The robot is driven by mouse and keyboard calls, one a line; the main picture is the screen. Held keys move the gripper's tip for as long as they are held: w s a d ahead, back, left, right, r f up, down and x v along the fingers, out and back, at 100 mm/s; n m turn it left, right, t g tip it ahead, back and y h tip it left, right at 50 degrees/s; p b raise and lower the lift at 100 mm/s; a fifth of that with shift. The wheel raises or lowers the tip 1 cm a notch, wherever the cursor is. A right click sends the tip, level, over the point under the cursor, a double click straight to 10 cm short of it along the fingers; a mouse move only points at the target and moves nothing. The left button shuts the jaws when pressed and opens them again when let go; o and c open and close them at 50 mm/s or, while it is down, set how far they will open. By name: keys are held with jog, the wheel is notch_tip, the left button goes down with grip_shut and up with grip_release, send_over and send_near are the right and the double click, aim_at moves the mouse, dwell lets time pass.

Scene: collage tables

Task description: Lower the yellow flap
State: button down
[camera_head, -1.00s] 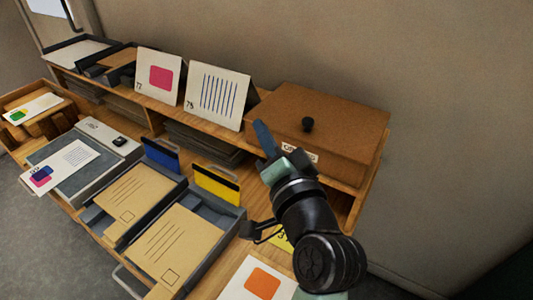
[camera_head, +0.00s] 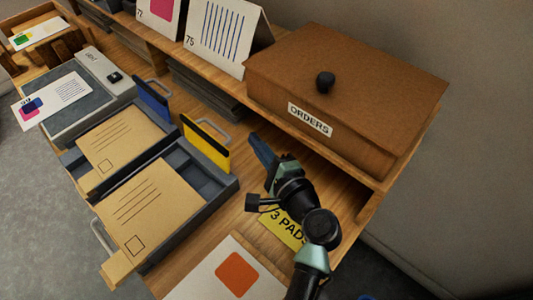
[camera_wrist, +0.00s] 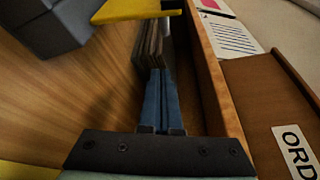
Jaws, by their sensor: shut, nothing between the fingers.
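The yellow flap (camera_head: 205,146) stands raised at the back edge of a grey tray (camera_head: 213,200) that holds a brown envelope (camera_head: 140,215). A black strip runs along its top, with a grey wire handle behind. My gripper (camera_head: 259,148) is to the right of the flap, apart from it, above the wooden table. In the wrist view the fingers (camera_wrist: 159,100) are shut together and empty. The flap (camera_wrist: 135,10) shows there at the top, ahead and left of the fingertips.
A brown box labelled ORDERS (camera_head: 345,90) stands on the shelf behind my gripper. A blue flap (camera_head: 152,101) stands raised on the neighbouring tray. A yellow 3 PADS label (camera_head: 283,228) and an orange-square card (camera_head: 235,275) lie on the table. Dark stacked sheets (camera_wrist: 151,45) sit under the shelf.

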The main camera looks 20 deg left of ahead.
aim_at(211, 140)
jog(key=x, duration=0.4)
jog(key=shift+s+a+r+p, duration=0.2)
jog(key=shift+s+r, duration=0.1)
jog(key=shift+s, duration=0.3)
jog(key=shift+s+a+r+p, duration=0.1)
jog(key=shift+s+r+p, duration=0.15)
jog(key=shift+s, duration=0.35)
jog(key=shift+s+a+r, duration=0.2)
jog(key=shift+s, duration=0.4)
